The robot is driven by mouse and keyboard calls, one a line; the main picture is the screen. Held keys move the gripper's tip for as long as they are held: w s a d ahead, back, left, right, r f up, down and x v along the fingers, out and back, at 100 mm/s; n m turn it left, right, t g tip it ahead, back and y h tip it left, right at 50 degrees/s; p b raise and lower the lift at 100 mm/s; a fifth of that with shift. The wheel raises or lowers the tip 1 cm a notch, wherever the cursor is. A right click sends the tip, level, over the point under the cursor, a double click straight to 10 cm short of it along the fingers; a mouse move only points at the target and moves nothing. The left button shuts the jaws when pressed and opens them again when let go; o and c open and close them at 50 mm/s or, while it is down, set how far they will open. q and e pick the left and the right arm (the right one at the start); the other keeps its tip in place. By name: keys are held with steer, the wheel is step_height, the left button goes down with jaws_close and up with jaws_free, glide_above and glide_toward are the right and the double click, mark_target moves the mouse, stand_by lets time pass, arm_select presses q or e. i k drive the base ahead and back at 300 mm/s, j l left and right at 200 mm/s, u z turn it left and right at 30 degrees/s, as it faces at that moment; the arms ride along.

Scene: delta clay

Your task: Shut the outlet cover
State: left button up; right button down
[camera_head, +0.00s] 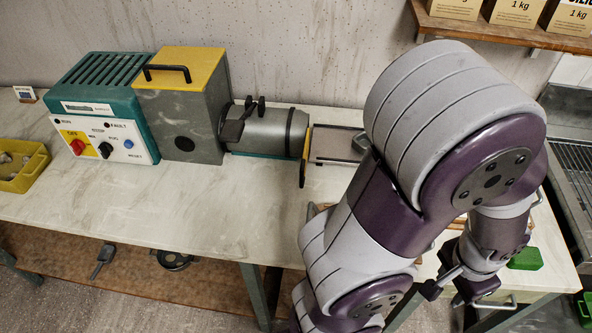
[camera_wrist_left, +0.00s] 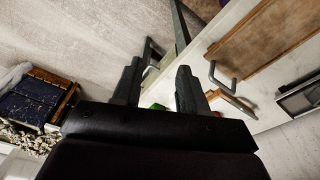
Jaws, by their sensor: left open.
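The clay machine has a grey barrel (camera_head: 268,130) whose outlet end faces right. The outlet cover (camera_head: 305,158), a thin yellow-edged plate, shows nearly edge-on at that end. It stands out toward the table's front, so the cover looks open; its hinge is hard to make out. My left gripper (camera_head: 444,296) is low at the table's front right, well away from the cover. Its two dark fingers (camera_wrist_left: 158,86) are apart with nothing held between them in the left wrist view. My left arm hides much of the table right of the outlet. My right gripper is not in view.
A tray (camera_head: 338,145) lies right of the outlet, partly behind my arm. The teal control box (camera_head: 103,105) and yellow bin (camera_head: 20,164) stand left. A green block (camera_head: 526,258) is near the right edge. The table front left of my arm is clear. A wooden shelf (camera_head: 480,25) hangs above.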

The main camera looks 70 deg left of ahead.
mark_target(303, 164)
steer(key=u, duration=2.5)
